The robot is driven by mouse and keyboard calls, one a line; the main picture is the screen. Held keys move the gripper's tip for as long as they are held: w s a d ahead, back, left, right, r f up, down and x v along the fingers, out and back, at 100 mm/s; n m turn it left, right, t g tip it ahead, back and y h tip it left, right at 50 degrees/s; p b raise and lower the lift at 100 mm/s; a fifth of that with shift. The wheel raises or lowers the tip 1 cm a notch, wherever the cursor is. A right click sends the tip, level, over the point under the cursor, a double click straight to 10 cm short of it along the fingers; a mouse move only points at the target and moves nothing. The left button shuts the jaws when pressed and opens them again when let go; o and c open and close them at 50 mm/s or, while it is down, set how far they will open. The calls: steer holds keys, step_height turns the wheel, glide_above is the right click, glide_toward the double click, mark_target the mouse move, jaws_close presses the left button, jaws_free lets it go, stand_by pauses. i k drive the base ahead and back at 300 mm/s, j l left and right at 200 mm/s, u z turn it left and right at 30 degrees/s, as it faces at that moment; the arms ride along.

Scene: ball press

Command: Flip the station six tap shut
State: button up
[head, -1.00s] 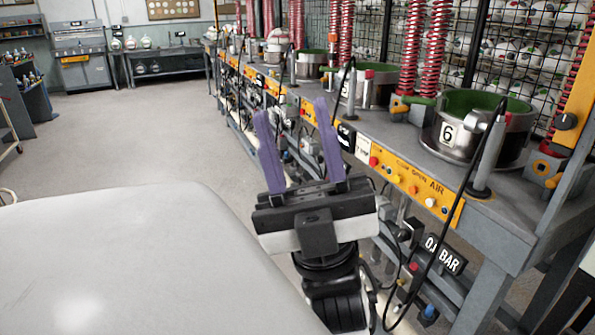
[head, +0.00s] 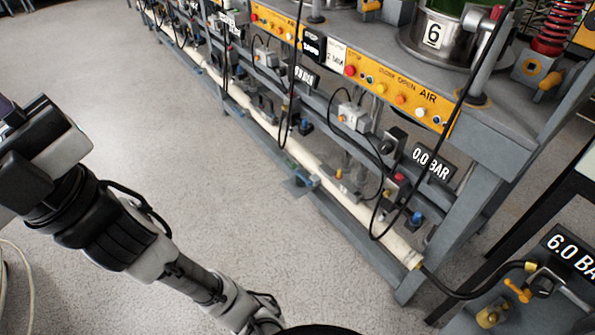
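Station six shows by the metal pot marked 6 (head: 435,35) at the top right, above an orange AIR panel (head: 405,95). Below the panel, fittings with a red knob (head: 398,178) and a blue knob (head: 417,217) sit near a 0.0 BAR display (head: 432,163). I cannot tell which of these is the station six tap, nor its setting. My gripper (head: 42,140) is at the left edge, far from them; its fingers are almost wholly out of frame.
Black hoses hang before the panel. A 6.0 BAR display (head: 575,252) and a yellow-levered valve (head: 518,290) stand at the lower right. Floor before the bench is clear.

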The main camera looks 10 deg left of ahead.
mark_target(307, 183)
steer(key=i+j, duration=0.6)
steer(key=i+j+z, duration=0.15)
steer(key=j, duration=0.2)
steer(key=i+j+z, duration=0.1)
steer(key=j, duration=0.25)
